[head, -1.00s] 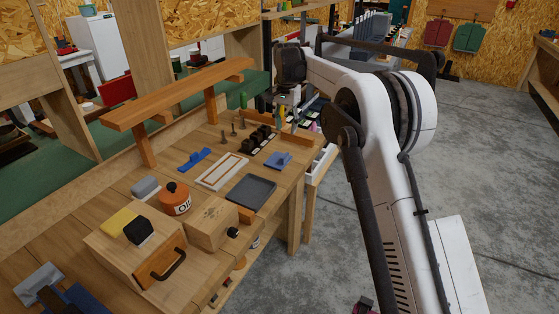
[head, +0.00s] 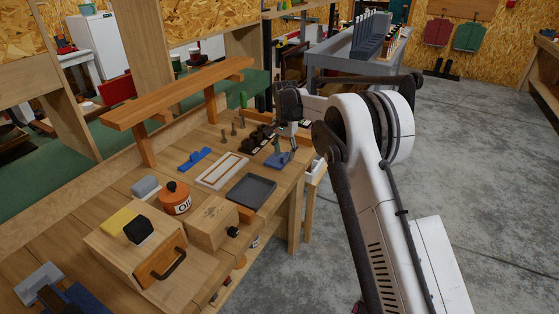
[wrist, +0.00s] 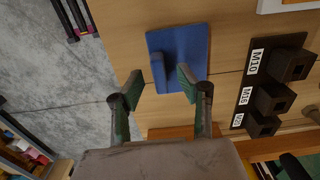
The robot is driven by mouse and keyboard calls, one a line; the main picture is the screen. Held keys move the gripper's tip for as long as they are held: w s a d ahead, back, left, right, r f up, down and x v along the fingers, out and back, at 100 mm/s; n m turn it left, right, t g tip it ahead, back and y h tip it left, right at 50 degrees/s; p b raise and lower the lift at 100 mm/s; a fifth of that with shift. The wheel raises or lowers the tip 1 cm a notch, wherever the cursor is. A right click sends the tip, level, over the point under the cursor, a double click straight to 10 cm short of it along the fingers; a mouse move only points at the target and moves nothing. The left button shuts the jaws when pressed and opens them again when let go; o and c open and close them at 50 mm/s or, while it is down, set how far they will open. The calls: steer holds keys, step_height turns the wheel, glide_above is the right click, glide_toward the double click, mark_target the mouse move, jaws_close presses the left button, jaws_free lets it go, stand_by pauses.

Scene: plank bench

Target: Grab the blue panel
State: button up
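The blue panel (head: 273,161) is a small flat plate near the bench's right edge, partly hidden by my gripper (head: 284,150) in the head view. In the wrist view the blue panel (wrist: 186,45) lies flat on the planks, with a raised rounded blue grip (wrist: 158,72) on its left part. My gripper (wrist: 160,82) is open there, its two green-padded fingers on either side of the grip's near end. I see gaps between the grip and both fingers. The height of the fingertips above the panel is hard to tell.
A black holder with labelled sockets (wrist: 268,98) stands right of the panel in the wrist view. A dark grey tray (head: 251,192), a white frame (head: 221,172) and another blue piece (head: 194,159) lie nearby in the head view. Concrete floor lies beyond the bench edge.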

steer(key=shift+f, duration=0.7)
jaws_close()
steer(key=shift+r, duration=0.1)
